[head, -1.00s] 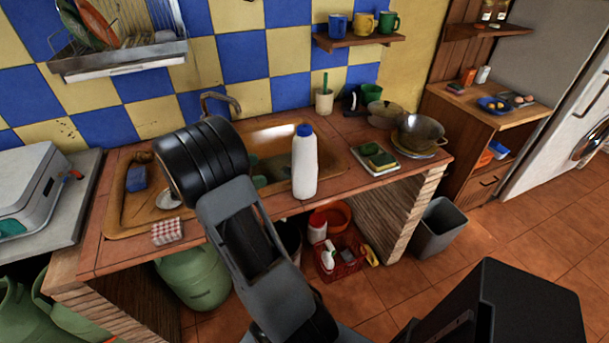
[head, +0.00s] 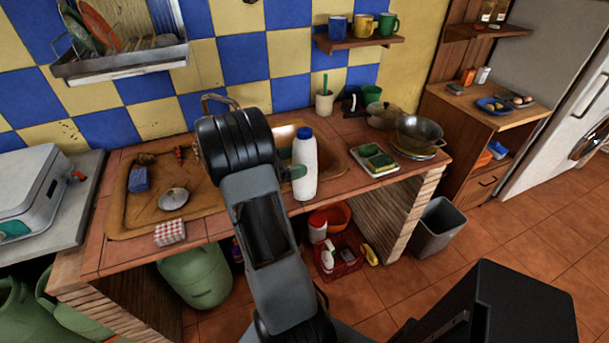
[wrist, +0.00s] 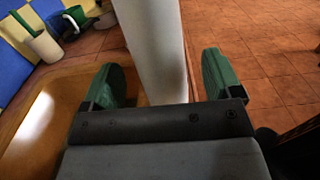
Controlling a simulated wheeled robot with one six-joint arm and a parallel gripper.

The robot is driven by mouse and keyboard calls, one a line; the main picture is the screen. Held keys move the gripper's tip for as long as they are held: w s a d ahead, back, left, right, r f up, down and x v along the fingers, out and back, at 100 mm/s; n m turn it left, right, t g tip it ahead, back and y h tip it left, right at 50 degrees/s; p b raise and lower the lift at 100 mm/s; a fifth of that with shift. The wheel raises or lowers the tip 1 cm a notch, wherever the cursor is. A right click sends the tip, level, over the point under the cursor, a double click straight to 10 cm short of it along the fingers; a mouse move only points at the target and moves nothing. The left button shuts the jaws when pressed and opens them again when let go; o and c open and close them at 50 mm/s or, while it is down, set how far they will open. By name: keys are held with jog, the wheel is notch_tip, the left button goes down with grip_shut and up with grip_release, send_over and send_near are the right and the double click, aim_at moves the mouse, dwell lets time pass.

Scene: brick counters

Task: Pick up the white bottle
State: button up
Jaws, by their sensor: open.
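The white bottle (head: 305,168) with a blue cap stands upright on the brick counter, near its front edge beside the sink. In the wrist view the bottle (wrist: 155,50) rises between the two green fingertips of my gripper (wrist: 167,80), with gaps visible to the fingers. The gripper is open. The bottle's cap is out of the wrist view.
The sink basin (head: 125,215) lies left of the bottle, with a faucet (head: 218,100) behind. A sponge tray (head: 378,161), a metal bowl (head: 420,132) and a cup with a brush (head: 325,103) stand on the counter. A red basket (head: 340,262) is on the floor below.

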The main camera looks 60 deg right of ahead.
jog(key=shift+x, duration=1.3)
jog(key=c, duration=1)
jog(key=shift+r, duration=0.1)
